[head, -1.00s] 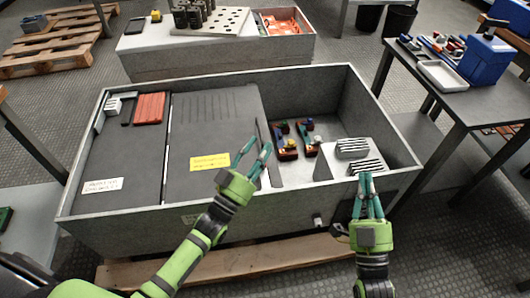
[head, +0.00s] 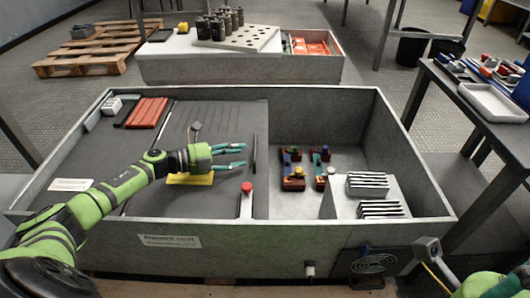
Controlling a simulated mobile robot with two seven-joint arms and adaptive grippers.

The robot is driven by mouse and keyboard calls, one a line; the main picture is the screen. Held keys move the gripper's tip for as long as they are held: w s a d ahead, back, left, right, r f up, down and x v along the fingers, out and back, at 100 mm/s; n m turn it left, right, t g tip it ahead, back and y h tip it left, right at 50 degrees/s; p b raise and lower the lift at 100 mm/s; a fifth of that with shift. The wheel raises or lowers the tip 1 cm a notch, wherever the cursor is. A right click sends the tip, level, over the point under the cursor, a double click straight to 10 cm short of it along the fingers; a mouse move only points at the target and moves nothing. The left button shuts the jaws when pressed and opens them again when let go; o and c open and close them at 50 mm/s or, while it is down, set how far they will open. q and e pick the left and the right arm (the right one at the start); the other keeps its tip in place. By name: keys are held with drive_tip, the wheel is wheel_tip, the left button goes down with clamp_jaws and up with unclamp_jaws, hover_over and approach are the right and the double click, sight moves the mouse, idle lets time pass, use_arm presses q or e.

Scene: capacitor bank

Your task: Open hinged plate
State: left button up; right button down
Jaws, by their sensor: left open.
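The hinged plate (head: 225,118) is a flat dark grey panel in the middle of the large grey box. It looks flat, level with the panel to its left. A yellow label (head: 190,179) lies on it, partly hidden by my left gripper. My left gripper (head: 240,155) is over the plate, its teal fingers apart and pointing right. A thin dark upright handle-like piece (head: 255,155) stands just beyond the fingertips, with nothing seen between them. A red knob on a pale strip (head: 246,200) is near the plate's front right. My right arm (head: 490,286) shows at the bottom right, its fingers out of view.
The box's open right bay holds red-based parts (head: 293,172) and a pale block with black-striped fins (head: 367,184). A fan (head: 374,263) is at the front. The box walls (head: 300,236) rise around everything. A side table (head: 444,82) stands at right.

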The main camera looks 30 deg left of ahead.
sight(254, 149)
use_arm(q)
drive_tip(key=b+x, duration=0.1)
drive_tip(key=x, duration=0.4)
drive_tip(key=shift+w+d+f+b, duration=0.1)
drive_tip(key=shift+w+d+b, duration=0.2)
drive_tip(key=shift+b, duration=0.1)
clamp_jaws()
